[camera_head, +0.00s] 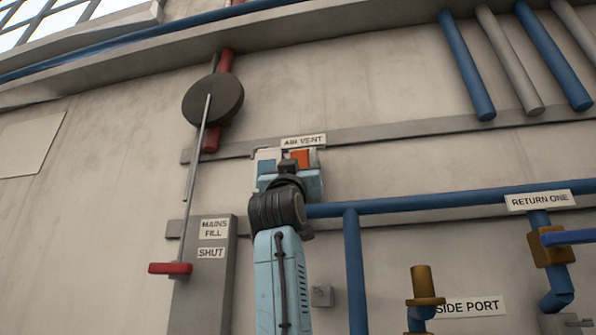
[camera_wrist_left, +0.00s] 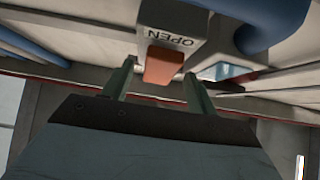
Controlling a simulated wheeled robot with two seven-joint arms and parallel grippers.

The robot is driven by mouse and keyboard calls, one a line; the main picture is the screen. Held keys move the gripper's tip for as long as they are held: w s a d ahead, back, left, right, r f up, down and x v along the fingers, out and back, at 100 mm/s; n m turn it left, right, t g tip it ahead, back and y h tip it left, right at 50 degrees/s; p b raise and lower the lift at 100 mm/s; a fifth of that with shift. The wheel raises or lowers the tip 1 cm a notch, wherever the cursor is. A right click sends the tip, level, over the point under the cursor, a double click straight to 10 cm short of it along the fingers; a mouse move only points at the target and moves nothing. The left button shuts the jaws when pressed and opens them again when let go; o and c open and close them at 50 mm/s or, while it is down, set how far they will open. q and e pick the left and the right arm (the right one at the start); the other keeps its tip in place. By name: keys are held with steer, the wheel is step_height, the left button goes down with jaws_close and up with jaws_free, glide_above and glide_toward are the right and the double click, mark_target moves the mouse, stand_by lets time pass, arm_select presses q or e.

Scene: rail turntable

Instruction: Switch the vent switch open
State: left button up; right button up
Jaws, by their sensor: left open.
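The vent switch (camera_head: 300,158) is a small orange block on a pale housing under the "AIR VENT" label (camera_head: 303,141). My left gripper (camera_head: 288,182) is raised in front of it and hides part of the housing. The fingers are open, one on each side of the switch. I cannot tell whether they touch it. My right gripper is not in view.
A blue pipe (camera_head: 440,200) runs right from near the vent. A mains fill lever with a red handle (camera_head: 170,268) hangs at the left by a grey box (camera_head: 207,285) marked "SHUT". A brass fitting (camera_head: 424,285) and the return one valve (camera_head: 552,250) are at the right.

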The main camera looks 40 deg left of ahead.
arm_select(q)
steer(key=b+v, duration=0.7)
steer(key=v, duration=0.6)
steer(key=shift+f, duration=0.2)
